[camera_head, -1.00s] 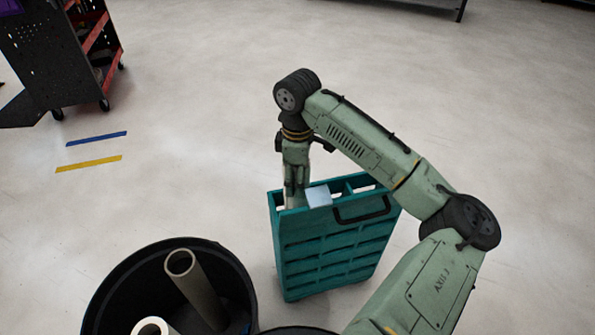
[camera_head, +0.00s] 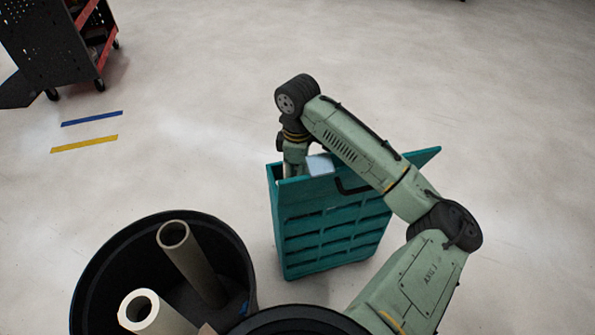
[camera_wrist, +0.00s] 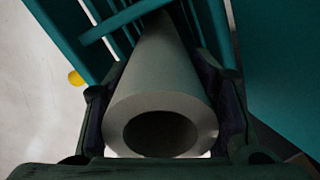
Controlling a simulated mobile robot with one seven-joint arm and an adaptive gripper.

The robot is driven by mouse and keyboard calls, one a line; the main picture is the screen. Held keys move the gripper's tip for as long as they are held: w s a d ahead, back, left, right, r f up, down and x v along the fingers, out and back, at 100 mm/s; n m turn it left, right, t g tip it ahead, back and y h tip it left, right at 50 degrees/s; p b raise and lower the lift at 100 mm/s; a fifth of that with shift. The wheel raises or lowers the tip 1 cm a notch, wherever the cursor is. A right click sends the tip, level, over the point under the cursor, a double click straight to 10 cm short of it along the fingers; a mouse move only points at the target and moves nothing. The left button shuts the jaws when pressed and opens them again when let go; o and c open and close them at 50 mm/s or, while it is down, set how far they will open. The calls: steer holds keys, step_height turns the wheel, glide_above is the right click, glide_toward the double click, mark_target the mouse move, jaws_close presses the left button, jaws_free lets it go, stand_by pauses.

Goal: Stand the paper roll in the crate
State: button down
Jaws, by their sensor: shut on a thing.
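The teal crate (camera_head: 330,232) stands on the floor in the middle of the head view, with a pale label at its top rim. My gripper (camera_head: 293,168) is at the crate's left end, its fingers partly hidden by the crate wall. In the wrist view, my gripper (camera_wrist: 163,108) is shut on the paper roll (camera_wrist: 158,75), a grey-white hollow tube. A finger sits on each side near its open end. The roll runs away from the camera between teal crate bars. Its far end is hidden, so I cannot tell whether it touches the crate floor.
A black round bin (camera_head: 88,270) at lower left holds a grey-brown tube (camera_head: 190,262) and a pale tube (camera_head: 152,316). Another dark round rim (camera_head: 300,318) is at the bottom. A tool cart (camera_head: 62,50) stands upper left. Floor behind the crate is clear.

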steer(key=c, duration=0.6)
jaws_free()
step_height(320, 180, up, 12)
steer(key=shift+r, duration=0.15)
